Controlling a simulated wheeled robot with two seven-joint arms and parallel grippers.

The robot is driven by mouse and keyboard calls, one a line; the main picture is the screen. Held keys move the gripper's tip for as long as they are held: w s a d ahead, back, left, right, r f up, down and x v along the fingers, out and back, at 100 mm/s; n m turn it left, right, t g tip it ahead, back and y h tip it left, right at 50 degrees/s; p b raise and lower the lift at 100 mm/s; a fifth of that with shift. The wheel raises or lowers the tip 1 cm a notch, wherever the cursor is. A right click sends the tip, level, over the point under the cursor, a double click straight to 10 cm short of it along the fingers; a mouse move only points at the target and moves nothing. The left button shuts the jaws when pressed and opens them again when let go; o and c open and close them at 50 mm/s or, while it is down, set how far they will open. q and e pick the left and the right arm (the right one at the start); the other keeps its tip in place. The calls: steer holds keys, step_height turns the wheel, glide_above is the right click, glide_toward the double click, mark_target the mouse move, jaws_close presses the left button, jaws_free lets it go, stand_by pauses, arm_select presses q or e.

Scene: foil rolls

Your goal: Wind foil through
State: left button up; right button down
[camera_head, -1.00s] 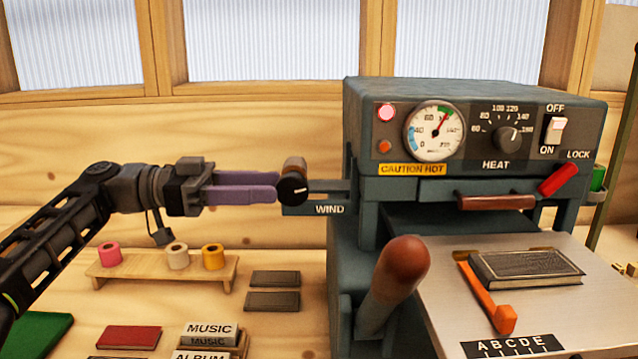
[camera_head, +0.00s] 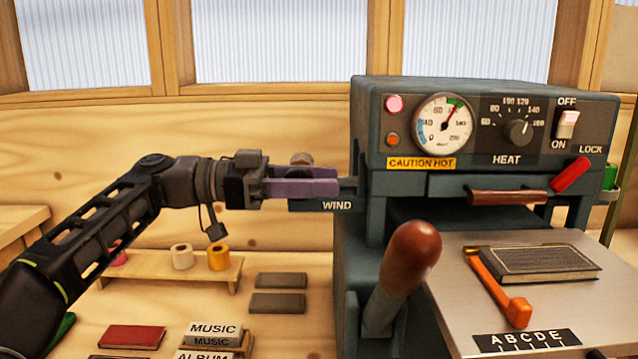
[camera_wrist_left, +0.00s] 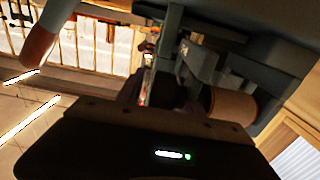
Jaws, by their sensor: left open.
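The hot-foil press (camera_head: 365,170) stands at the right with a WIND plate (camera_head: 337,206) on its left side. The wind knob's brown handle (camera_head: 301,158) shows just above my left gripper's fingers. My left gripper (camera_head: 333,188) is open, its purple fingers level and pointing right at the WIND plate. In the left wrist view a tan cylinder (camera_wrist_left: 232,106), likely that handle, sits close beside the jaws. Whether the fingers touch it I cannot tell. My right gripper is not in view.
A brown-knobbed lever (camera_head: 410,250) rises in front of the press. A dark book (camera_head: 540,262) lies on the metal bed beside an orange-handled tool (camera_head: 500,290). A wooden stand (camera_head: 160,270) with foil rolls (camera_head: 218,256) is below my left arm. Books and dark blocks lie in front.

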arm_select(q)
jaws_close()
stand_by(0.5)
